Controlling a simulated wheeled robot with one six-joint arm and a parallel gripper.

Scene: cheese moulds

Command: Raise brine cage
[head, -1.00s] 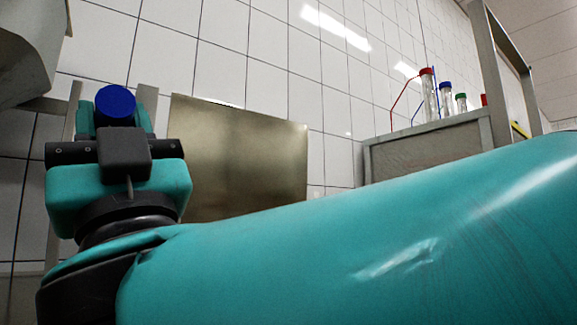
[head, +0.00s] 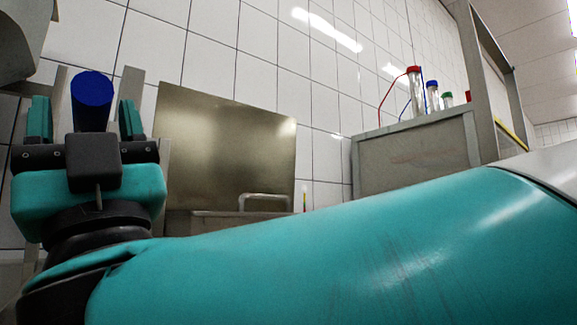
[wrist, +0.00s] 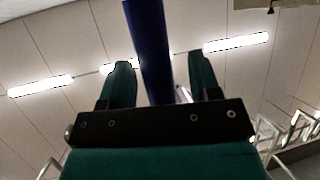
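My gripper (head: 82,118) is at the left of the head view, with its teal fingers spread apart. A dark blue round bar (head: 92,100) stands between the fingers, with a gap on each side. In the wrist view the blue bar (wrist: 153,50) rises between the two fingers of my gripper (wrist: 158,75), and neither finger appears to touch it. What the bar's lower end joins is hidden. I cannot pick out the brine cage for certain. A grey bent rail (head: 264,197) shows above a grey ledge (head: 225,214), partly hidden behind my arm.
A metal cabinet (head: 415,157) stands at the right, with capped tubes (head: 432,95) on top. A tan metal panel (head: 225,145) stands before the tiled wall (head: 270,60). Metal rails (wrist: 285,140) show at the lower right of the wrist view.

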